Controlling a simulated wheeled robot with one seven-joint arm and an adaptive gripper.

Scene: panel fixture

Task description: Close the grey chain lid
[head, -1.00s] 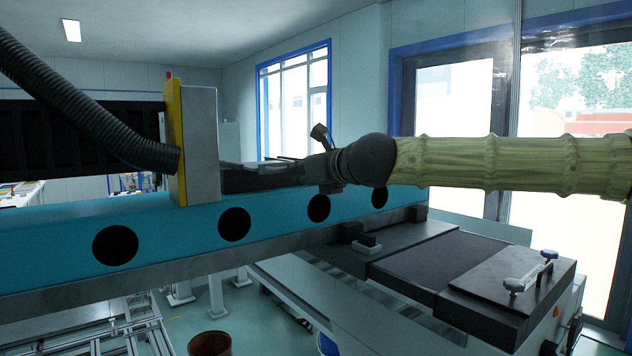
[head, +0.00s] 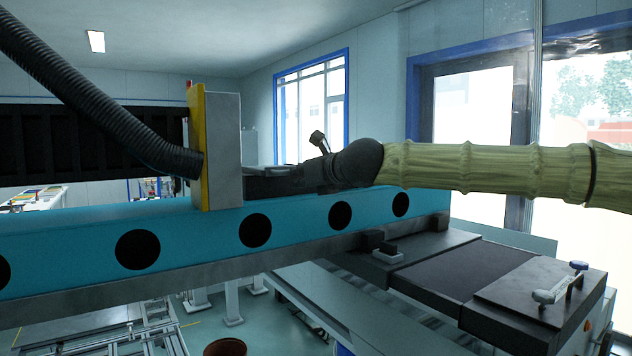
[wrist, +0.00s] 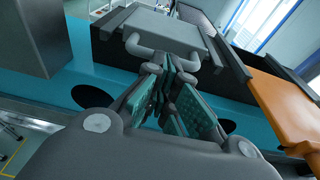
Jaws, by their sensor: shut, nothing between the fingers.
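What looks like the grey chain lid (wrist: 168,28) is a flat light-grey plate with a rounded grey handle on its near edge, at the top of the wrist view. In the head view a thin grey plate (head: 268,170) lies roughly flat above the blue beam, right of a grey block. My gripper (wrist: 165,88) has its teal-padded fingers together, with nothing held, just below the handle in the wrist view. I cannot tell whether they touch it. In the head view my gripper (head: 312,178) is at the right end of the plate; its fingertips are hard to make out.
The blue beam (head: 190,230) with round black holes runs under my gripper. A yellow plate and grey block (head: 222,150) stand upright left of it, with a black corrugated hose (head: 100,105). An orange panel (wrist: 288,112) is close at right in the wrist view.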

